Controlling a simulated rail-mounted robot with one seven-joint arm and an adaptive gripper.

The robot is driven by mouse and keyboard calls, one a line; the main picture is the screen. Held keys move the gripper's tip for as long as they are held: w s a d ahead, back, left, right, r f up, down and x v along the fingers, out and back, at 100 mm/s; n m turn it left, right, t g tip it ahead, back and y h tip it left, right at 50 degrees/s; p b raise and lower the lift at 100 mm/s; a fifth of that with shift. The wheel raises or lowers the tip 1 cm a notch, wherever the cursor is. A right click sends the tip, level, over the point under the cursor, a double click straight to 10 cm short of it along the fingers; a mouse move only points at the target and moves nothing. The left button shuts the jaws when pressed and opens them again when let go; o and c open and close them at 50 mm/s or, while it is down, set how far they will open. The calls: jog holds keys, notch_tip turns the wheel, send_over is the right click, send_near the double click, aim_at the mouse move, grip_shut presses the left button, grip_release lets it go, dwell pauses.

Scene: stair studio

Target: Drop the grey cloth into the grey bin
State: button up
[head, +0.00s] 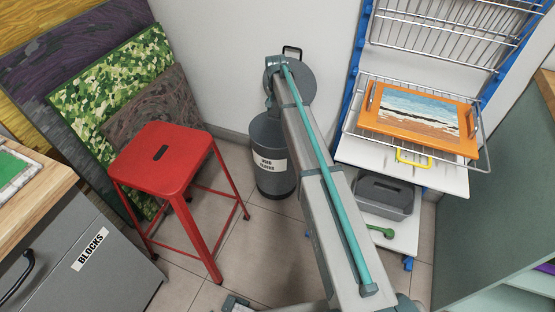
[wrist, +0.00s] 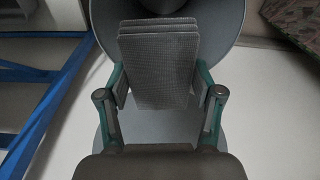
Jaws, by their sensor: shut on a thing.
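The grey bin (head: 272,160) is a round can with a white label, standing on the floor by the wall. Its round lid (head: 298,82) is raised at the back, and my arm partly covers the bin. My gripper (wrist: 159,82) is shut on the folded grey cloth (wrist: 158,50), whose layers show between the two fingers in the wrist view. Past the cloth in that view is the bin's round rim (wrist: 228,42). The cloth hides much of the opening, and its height over the rim is hard to tell. My fingers and the cloth are hidden in the head view.
A red stool (head: 165,160) stands left of the bin, with patterned boards (head: 110,85) leaning behind it. To the right, a blue-framed rack (head: 350,95) holds an orange-framed painting (head: 418,112) and a grey caddy (head: 384,196). A blocks cabinet (head: 100,265) is at lower left.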

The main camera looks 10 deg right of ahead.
notch_tip(320, 180, down, 6)
jog(key=b, duration=0.4)
jog(key=shift+r, duration=0.1)
jog(key=o, duration=1.2)
jog(key=r, duration=0.4)
jog(key=s+r, duration=0.1)
jog(key=r, duration=0.7)
jog(key=shift+s+a, duration=0.15)
jog(key=shift+a, duration=0.15)
